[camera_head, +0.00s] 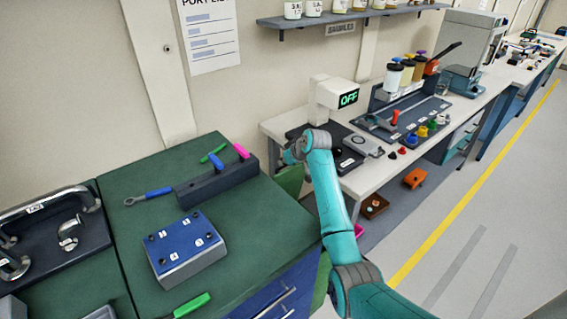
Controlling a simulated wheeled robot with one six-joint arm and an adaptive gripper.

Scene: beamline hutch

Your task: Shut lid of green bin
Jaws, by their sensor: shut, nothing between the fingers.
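A green panel (290,179) stands in the gap between the dark green bench and the white table, partly behind my arm. More green (321,283) shows lower down beside the bench's blue drawers. These look like parts of the green bin, perhaps its raised lid and its side, but I cannot tell the lid's angle. My arm crosses in front of them and hides most of the bin.
The green bench (250,235) holds a blue block (185,250) and a tool rack (217,182). The white table (365,175) right of my arm carries a device reading OFF (335,95). The floor at right is clear.

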